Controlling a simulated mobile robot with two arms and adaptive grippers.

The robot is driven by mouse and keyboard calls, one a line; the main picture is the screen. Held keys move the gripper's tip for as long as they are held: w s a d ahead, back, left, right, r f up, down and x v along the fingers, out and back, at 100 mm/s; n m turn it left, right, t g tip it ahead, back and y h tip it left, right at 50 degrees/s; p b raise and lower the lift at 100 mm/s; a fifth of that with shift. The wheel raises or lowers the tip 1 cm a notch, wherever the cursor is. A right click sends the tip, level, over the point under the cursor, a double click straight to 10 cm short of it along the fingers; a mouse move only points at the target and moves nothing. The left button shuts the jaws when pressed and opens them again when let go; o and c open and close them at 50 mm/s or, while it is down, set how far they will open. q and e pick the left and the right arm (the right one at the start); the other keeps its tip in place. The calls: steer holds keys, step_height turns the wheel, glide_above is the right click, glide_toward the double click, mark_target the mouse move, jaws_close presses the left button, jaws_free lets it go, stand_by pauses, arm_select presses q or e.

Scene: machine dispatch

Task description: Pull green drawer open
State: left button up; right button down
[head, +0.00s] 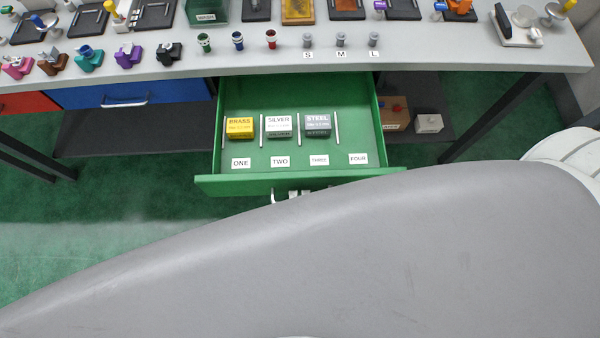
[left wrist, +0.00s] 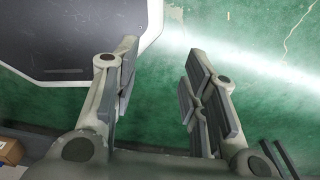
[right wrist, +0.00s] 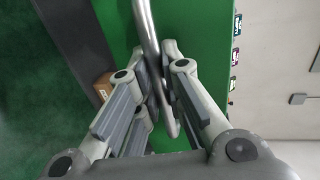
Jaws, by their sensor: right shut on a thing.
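The green drawer (head: 290,184) stands pulled out from under the workbench in the head view, with its inside showing. Its green front panel (right wrist: 200,50) fills the middle of the right wrist view. My right gripper (right wrist: 160,85) is shut on the drawer's metal bar handle (right wrist: 149,35). In the head view only a little of the right gripper (head: 292,195) shows at the drawer front, and most of the handle is hidden. My left gripper (left wrist: 160,65) is open and empty above the green floor, away from the drawer.
The drawer holds a BRASS box (head: 240,126), a SILVER box (head: 279,125) and a STEEL box (head: 317,124); compartment FOUR is empty. A blue drawer (head: 140,95) is shut at left. Many small parts stand on the workbench (head: 460,60). Table legs flank the drawer.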

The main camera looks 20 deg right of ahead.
steer(key=shift+s+a, duration=0.1)
steer(key=shift+s, duration=0.15)
arm_select(q)
steer(key=shift+w+r, duration=0.1)
steer(key=shift+w, duration=0.7)
arm_select(e)
steer(key=shift+s, duration=0.15)
steer(key=c, duration=1.5)
jaws_free()
arm_select(q)
steer(key=shift+s, duration=0.5)
steer(key=shift+s, duration=0.1)
arm_select(e)
steer(key=shift+s, duration=0.1)
